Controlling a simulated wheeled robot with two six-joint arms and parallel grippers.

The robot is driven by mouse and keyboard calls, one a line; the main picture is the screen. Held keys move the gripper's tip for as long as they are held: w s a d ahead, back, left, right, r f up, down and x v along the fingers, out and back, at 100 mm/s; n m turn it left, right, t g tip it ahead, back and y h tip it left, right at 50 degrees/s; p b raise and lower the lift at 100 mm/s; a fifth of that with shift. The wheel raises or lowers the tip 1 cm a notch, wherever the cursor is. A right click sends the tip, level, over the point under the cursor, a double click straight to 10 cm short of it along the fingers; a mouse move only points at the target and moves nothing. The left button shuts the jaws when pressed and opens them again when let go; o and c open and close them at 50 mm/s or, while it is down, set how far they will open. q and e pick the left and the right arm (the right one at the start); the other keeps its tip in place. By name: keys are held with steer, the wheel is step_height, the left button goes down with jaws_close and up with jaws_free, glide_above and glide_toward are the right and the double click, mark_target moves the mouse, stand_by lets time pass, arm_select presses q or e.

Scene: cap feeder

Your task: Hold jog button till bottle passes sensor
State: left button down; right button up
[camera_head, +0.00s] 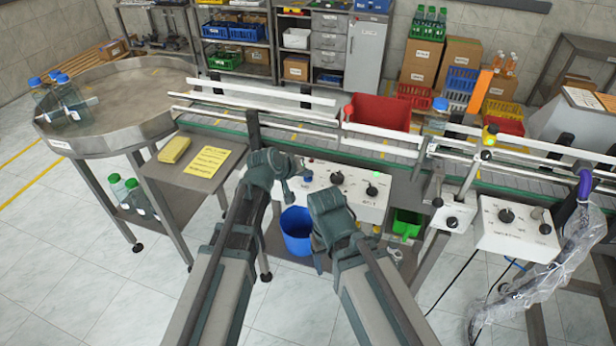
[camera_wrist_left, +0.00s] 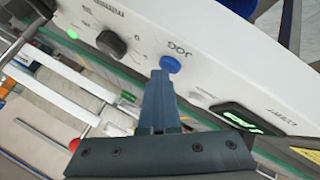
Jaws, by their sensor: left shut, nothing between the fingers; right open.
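The blue jog button (camera_head: 307,177) is on the white control panel (camera_head: 345,203) below the conveyor. In the left wrist view the button (camera_wrist_left: 170,64) is next to the label "JOG". My left gripper (camera_head: 296,172) is shut and empty. Its fingertips (camera_wrist_left: 161,76) are at the button's edge; I cannot tell whether they press it. A clear bottle with a blue cap (camera_head: 437,119) stands on the conveyor (camera_head: 380,153). A yellow-topped device (camera_head: 490,135), perhaps the sensor, is right of the bottle. My right gripper (camera_head: 330,212) is open, in front of the panel.
The panel also has black knobs (camera_head: 337,178) and a lit green lamp (camera_head: 372,190). A round turntable (camera_head: 120,92) with bottles is at the left. A red bin (camera_head: 378,112) is behind the conveyor. A blue bucket (camera_head: 297,230) is below the panel.

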mark_target(306, 180)
arm_select(q)
steer(key=shift+r, duration=0.15)
steer(key=shift+r+p, duration=0.7)
steer(key=shift+p, duration=0.15)
step_height(306, 180, up, 5)
steer(key=p, duration=0.5)
stand_by(0.4)
steer(key=s+a+f+m+g+y, duration=0.2)
steer(key=s, duration=0.6)
steer(key=s+a+f+m+g+y, duration=0.1)
steer(key=s+f+g+y, duration=0.1)
steer(key=s, duration=0.7)
steer(key=s+a+f+m+g+y, duration=0.2)
steer(key=s+g, duration=0.1)
steer(key=s, duration=0.5)
steer(key=shift+s+a+f+m+g+y, duration=0.3)
steer(key=shift+s+g+y, duration=0.05)
steer(key=shift+g+y, duration=0.05)
